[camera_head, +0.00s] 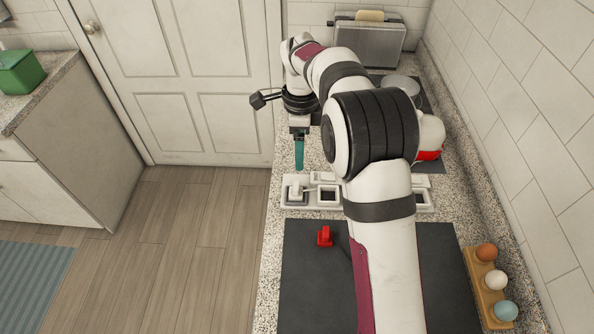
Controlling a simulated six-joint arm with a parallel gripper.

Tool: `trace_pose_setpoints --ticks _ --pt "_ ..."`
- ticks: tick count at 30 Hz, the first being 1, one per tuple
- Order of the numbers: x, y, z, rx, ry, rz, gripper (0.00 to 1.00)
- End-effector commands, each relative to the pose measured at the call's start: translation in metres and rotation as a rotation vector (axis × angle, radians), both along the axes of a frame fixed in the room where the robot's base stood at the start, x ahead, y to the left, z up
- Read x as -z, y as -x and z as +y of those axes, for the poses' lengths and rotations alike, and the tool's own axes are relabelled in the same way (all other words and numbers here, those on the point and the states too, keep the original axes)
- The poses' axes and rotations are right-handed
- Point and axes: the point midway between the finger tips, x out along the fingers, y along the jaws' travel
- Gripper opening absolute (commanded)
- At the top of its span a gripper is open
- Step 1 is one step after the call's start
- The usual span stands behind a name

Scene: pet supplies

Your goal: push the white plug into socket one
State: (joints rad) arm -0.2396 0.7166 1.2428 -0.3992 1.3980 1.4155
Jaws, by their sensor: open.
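A white socket strip (313,200) lies across the granite counter, partly hidden behind my arm. A white plug (297,187) stands at the strip's leftmost socket; I cannot tell how deep it sits. The socket to its right (328,195) shows a dark opening. My gripper (299,168) points down with teal fingers just behind the plug in this view. Its jaws are open, and the fingers overlap each other from here. I cannot tell whether they touch the plug, and I see nothing held between them.
A red plug (325,237) stands on a dark mat (303,290) in front of the strip. A toaster (365,45) with bread is at the back. A wooden holder (478,271) with eggs lies at right, by the tiled wall. The counter's left edge is near the strip.

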Motion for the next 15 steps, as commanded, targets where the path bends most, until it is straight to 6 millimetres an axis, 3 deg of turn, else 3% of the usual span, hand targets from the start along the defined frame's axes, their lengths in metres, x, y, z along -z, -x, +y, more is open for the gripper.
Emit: trace_pose_setpoints --ticks 3,6,11,15 --pt "0.037 0.002 0.000 0.000 0.000 0.006 0.75" --pt "0.060 0.001 0.000 -0.001 0.000 0.004 0.75" --pt "0.080 0.002 0.001 -0.003 0.000 0.003 0.75" --pt "0.108 0.008 0.009 -0.003 0.000 0.004 0.75"
